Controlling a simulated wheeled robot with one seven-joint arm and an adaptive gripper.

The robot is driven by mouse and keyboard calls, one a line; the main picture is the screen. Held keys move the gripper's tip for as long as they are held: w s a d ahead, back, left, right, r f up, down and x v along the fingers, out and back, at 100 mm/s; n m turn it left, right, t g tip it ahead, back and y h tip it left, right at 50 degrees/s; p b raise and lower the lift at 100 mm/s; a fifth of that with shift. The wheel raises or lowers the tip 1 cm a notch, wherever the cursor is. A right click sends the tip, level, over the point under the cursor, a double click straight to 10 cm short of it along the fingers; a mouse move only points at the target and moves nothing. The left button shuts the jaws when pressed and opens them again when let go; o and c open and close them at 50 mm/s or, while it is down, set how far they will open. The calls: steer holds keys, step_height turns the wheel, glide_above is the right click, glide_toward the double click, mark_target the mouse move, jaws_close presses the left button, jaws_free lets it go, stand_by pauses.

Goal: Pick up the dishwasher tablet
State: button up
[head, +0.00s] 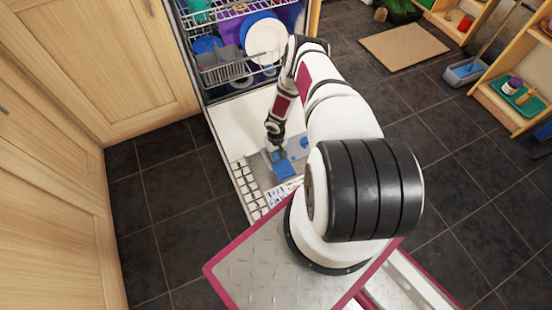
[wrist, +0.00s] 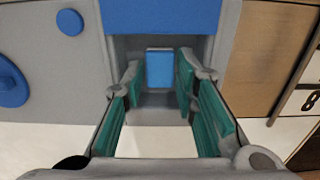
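The dishwasher tablet looks to be the small blue block (wrist: 159,68) inside the grey recess of the dispenser in the wrist view. The dispenser (wrist: 50,45) is a grey panel on the inner side of the lowered dishwasher door. Its blue flap (wrist: 160,15) lies beyond the recess and also shows in the head view (head: 285,168). My gripper (wrist: 158,78) is open, with teal-padded fingers at either side of the recess and the block between them. I cannot tell whether the fingers touch it. In the head view my gripper (head: 277,148) is over the dispenser and hides the tablet.
The open dishwasher door (head: 241,121) lies flat under my arm. A rack (head: 222,72) with blue and white dishes stands behind it. A blue round cap (wrist: 10,82) is left of the recess.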

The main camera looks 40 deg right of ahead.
steer(key=c, duration=0.5)
